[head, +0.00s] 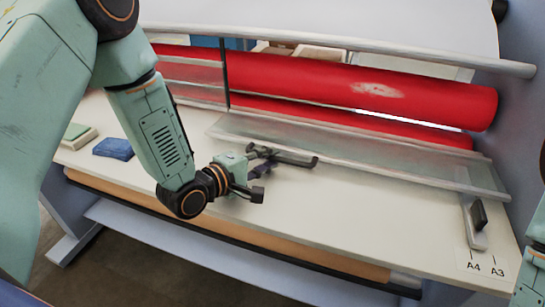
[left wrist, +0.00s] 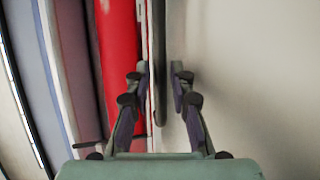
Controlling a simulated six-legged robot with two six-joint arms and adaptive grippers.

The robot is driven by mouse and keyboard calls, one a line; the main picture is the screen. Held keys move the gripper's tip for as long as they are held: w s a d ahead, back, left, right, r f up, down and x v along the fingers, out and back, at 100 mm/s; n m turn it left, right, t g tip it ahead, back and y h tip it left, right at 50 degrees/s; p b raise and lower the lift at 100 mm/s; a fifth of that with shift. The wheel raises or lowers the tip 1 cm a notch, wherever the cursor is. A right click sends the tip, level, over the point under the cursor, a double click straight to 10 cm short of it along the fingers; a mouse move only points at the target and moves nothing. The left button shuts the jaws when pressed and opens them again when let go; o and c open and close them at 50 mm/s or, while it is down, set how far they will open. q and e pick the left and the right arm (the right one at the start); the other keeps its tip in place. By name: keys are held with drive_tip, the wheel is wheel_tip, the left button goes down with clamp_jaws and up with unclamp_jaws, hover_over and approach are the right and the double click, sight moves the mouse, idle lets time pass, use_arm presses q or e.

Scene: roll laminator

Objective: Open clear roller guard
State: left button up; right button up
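The clear roller guard (head: 350,150) is a long see-through panel with a pale frame. In the head view it slants low in front of the red rollers (head: 380,92). My left gripper (head: 284,164) is at the guard's front edge, left of the guard's middle. In the left wrist view my left gripper (left wrist: 160,74) has its fingers apart. A thin dark edge, apparently the guard's (left wrist: 158,50), runs between them, closer to the left finger. A gap shows beside the right finger. Contact cannot be told. My right gripper is out of view.
A grey side guide with a black knob (head: 479,214) stands at the table's right, by A4 and A3 marks. The white tabletop (head: 350,215) in front is clear.

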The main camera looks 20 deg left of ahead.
use_arm(q)
drive_tip(key=shift+x, duration=0.95)
drive_tip(key=shift+a, duration=0.15)
drive_tip(key=shift+s, duration=0.1)
clamp_jaws()
